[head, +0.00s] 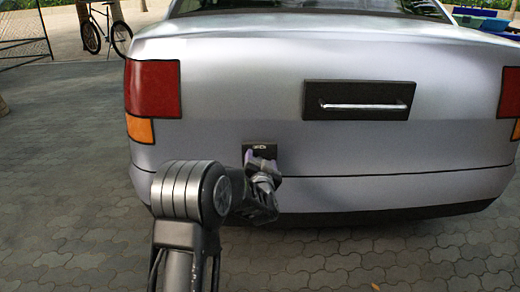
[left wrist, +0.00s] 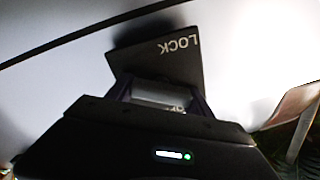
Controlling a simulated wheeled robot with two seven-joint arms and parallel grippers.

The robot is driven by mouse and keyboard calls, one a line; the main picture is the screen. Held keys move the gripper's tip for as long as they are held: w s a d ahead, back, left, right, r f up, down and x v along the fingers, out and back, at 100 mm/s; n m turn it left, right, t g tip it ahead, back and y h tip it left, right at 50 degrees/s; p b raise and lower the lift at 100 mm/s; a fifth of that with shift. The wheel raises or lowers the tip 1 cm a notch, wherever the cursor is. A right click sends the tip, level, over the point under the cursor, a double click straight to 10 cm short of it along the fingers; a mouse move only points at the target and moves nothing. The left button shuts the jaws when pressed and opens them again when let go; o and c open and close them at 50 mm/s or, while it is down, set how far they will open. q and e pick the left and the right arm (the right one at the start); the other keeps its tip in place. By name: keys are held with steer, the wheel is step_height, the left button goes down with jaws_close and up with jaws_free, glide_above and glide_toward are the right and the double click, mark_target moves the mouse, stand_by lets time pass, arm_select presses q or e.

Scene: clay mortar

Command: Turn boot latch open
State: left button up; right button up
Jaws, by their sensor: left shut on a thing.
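The boot latch is a small dark plate (head: 262,145) low on the rear of the silver car, left of the handle. In the left wrist view the dark plate (left wrist: 155,55) carries the word LOCK, upside down in the picture. Part of another word shows below, mostly covered. My left gripper (head: 262,161) is at the plate. In the left wrist view its fingers (left wrist: 162,95) are shut on a grey latch knob (left wrist: 164,93), one finger on each side. Most of the knob's base is hidden. My right gripper is out of view.
The car's boot (head: 225,85) is closed, with a dark recess and silver handle (head: 365,106) at its middle. The bumper (head: 400,190) runs below the latch. Paved ground (head: 65,150) is clear to the left. A bicycle (head: 105,32) stands far behind.

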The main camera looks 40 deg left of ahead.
arm_select(q)
steer(key=m+p, duration=0.1)
steer(key=m, duration=0.1)
steer(key=m+p, duration=0.1)
steer(key=p, duration=0.1)
steer(key=shift+d+r+m, duration=0.15)
steer(key=shift+m, duration=0.25)
steer(key=m+p, duration=0.3)
steer(key=shift+w+m, duration=0.1)
steer(key=shift+m, duration=0.2)
steer(key=shift+f+m+p, duration=0.2)
steer(key=shift+m+p, duration=0.3)
steer(key=shift+m, duration=0.4)
steer(key=shift+f+m+p, duration=0.25)
steer(key=shift+m+p, duration=0.55)
steer(key=shift+m, duration=0.7)
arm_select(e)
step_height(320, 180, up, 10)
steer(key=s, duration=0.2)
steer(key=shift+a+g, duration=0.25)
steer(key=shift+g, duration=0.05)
arm_select(q)
steer(key=o, duration=1.4)
steer(key=shift+c, duration=0.2)
